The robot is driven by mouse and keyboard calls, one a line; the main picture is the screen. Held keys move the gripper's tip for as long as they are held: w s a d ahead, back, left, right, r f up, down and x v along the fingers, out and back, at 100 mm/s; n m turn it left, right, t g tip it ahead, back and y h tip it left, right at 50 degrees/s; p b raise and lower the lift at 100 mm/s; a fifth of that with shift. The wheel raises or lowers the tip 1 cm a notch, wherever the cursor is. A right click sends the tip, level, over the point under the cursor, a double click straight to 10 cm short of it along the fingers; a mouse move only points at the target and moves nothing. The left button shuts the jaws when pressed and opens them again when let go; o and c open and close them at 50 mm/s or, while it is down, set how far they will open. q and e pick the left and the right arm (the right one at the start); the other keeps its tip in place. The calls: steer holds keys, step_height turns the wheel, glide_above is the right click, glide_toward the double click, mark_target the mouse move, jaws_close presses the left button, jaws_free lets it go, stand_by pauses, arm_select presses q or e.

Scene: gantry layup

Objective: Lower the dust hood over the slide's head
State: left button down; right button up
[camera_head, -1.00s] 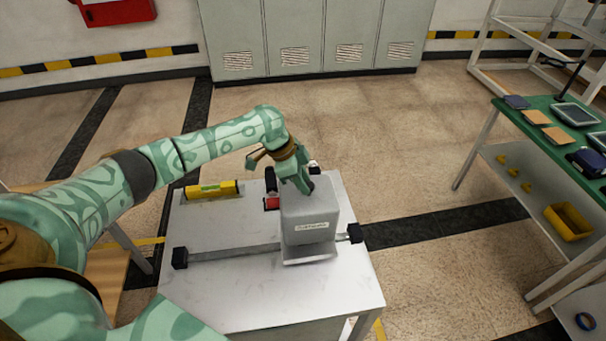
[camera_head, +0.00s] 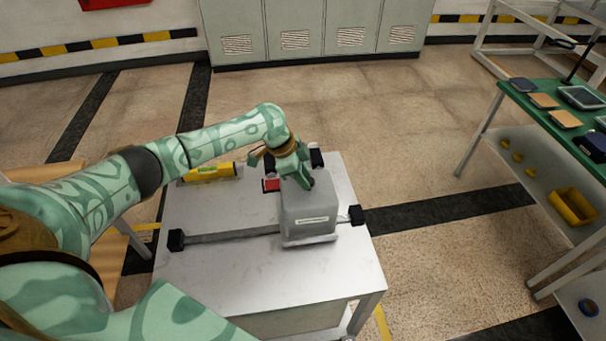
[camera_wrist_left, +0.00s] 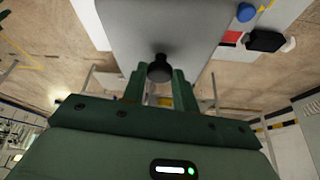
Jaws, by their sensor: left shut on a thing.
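The dust hood (camera_head: 305,206) is a grey box with a pale label on its front. It stands upright over the right part of the slide, whose rail (camera_head: 235,235) runs across the metal table with black end blocks. The hood hides the slide's head; I cannot tell whether its lower edge touches down. My left gripper (camera_head: 303,178) is above the hood, shut on its black knob. In the left wrist view the knob (camera_wrist_left: 160,68) sits between the green fingers, with the grey hood (camera_wrist_left: 165,28) beyond. My right gripper is not in view.
A yellow level (camera_head: 212,173) lies at the table's back left. The table's front (camera_head: 240,275) is clear. A green-topped bench (camera_head: 540,120) with a yellow bin (camera_head: 572,206) stands at right.

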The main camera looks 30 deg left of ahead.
arm_select(q)
steer(key=c, duration=1)
jaws_free()
steer(key=shift+f, duration=0.1)
